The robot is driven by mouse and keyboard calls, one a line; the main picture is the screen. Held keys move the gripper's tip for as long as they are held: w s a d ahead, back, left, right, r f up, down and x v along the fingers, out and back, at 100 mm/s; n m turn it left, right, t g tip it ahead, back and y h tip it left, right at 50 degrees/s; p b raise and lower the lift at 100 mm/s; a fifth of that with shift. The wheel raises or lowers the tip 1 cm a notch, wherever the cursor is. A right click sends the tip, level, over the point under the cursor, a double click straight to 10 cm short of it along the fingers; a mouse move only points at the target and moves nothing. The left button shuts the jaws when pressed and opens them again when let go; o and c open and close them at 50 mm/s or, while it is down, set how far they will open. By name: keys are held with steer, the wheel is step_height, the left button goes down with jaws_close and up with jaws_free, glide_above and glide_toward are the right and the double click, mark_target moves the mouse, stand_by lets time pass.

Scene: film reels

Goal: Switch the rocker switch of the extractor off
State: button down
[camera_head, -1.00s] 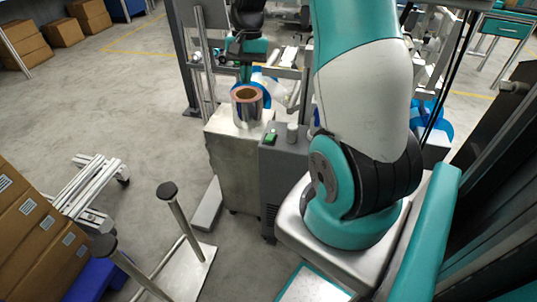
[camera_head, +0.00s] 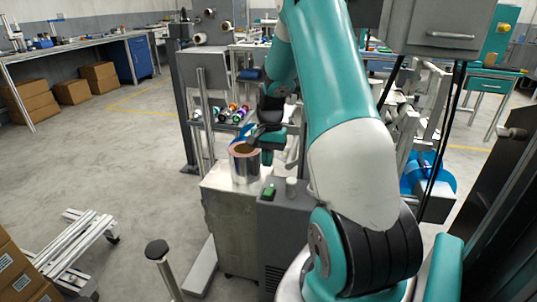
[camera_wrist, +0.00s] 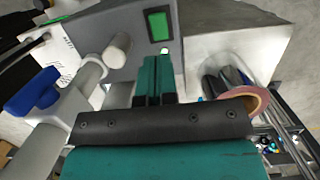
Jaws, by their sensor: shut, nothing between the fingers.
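The extractor is a grey cabinet (camera_head: 268,225) standing right of a pale metal box. On its top is a green rocker switch (camera_head: 269,192), which in the wrist view appears as a bright green rocker (camera_wrist: 158,27) in a black frame. A small pale light sits below it there. My gripper (camera_head: 258,135) is behind and above the cabinet in the head view. In the wrist view its teal fingers (camera_wrist: 154,65) are together, empty, and point toward the switch, apart from it in the picture. I cannot tell which side of the rocker is pressed.
A shiny reel with a copper-coloured rim (camera_head: 244,163) stands on the metal box (camera_head: 222,205), close beside the switch. A pale knob (camera_head: 291,187) stands just right of the switch. A post with a black cap (camera_head: 158,251) stands at front left. The floor at left is partly clear.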

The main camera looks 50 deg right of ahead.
mark_target(267, 193)
steer(key=f, duration=0.3)
steer(key=a+f, duration=0.1)
steer(key=f, duration=0.2)
steer(key=f+b, duration=0.1)
steer(key=f, duration=0.1)
steer(key=shift+s+a+f, duration=0.25)
steer(key=shift+s+f, duration=0.05)
steer(key=shift+f, duration=0.1)
steer(key=shift+d, duration=0.1)
